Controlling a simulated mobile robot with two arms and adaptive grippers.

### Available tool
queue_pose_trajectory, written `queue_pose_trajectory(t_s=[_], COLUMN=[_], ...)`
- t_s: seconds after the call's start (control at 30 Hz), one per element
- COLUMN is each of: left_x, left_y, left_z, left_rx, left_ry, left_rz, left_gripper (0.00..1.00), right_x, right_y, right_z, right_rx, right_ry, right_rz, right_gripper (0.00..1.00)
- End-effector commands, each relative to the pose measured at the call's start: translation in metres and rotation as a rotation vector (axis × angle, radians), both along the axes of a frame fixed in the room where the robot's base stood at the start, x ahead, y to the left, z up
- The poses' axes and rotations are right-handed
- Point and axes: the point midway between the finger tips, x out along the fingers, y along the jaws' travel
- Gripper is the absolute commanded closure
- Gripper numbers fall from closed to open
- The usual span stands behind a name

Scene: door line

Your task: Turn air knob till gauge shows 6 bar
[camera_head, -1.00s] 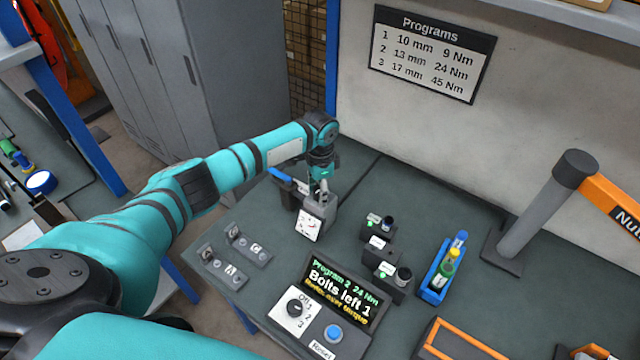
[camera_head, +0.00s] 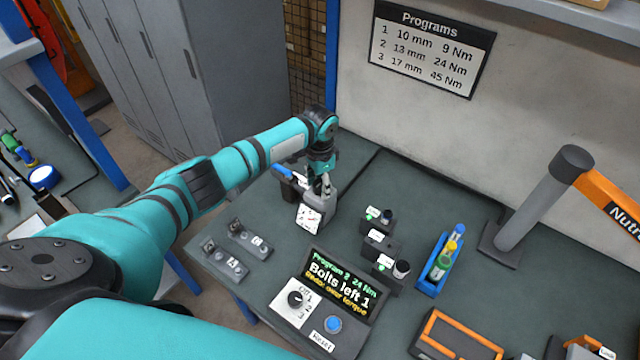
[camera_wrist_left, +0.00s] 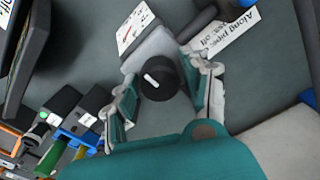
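The air unit (camera_head: 328,200) is a grey block near the back left of the bench, with a white square gauge (camera_head: 308,217) on its front. The gauge also shows at the top of the wrist view (camera_wrist_left: 136,28); its needle reading is too small to tell. The black round air knob (camera_wrist_left: 160,78) has a white pointer mark. My left gripper (camera_head: 322,188) is over the unit, pointing down. In the wrist view its fingers (camera_wrist_left: 160,92) stand on either side of the knob, seemingly slightly apart from it. My right gripper is out of view.
A blue-handled valve (camera_head: 283,172) stands close left of the unit, with a label (camera_wrist_left: 228,32). A display box (camera_head: 338,288) with a selector dial (camera_head: 295,299) and blue button (camera_head: 333,324) is in front. Black socket holders (camera_head: 380,246) and a blue tray (camera_head: 432,275) stand to the right.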

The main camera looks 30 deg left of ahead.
Motion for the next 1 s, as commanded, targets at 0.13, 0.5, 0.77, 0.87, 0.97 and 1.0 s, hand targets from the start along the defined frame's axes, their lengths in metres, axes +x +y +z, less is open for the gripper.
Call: queue_pose_trajectory(t_s=[0.13,0.5,0.77,0.87,0.97,1.0], left_x=[0.000,0.000,0.001,0.001,0.000,0.000], left_y=[0.000,0.000,0.000,0.000,0.000,0.000], left_z=[0.000,0.013,0.067,0.087,0.102,0.107], left_rx=[0.000,-0.001,-0.001,-0.001,0.000,0.000], left_ry=[0.000,-0.001,-0.003,-0.003,-0.001,-0.001], left_rz=[-0.001,-0.001,-0.001,-0.002,-0.001,0.000], left_gripper=[0.37,0.37,0.37,0.37,0.37,0.37], right_x=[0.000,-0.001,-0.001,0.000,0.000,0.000], right_y=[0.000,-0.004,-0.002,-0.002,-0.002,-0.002], right_z=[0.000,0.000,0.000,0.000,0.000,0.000], right_rx=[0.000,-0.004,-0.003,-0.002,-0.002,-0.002], right_ry=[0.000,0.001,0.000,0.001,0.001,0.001], right_rz=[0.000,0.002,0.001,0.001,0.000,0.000], right_gripper=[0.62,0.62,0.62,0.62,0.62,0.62])
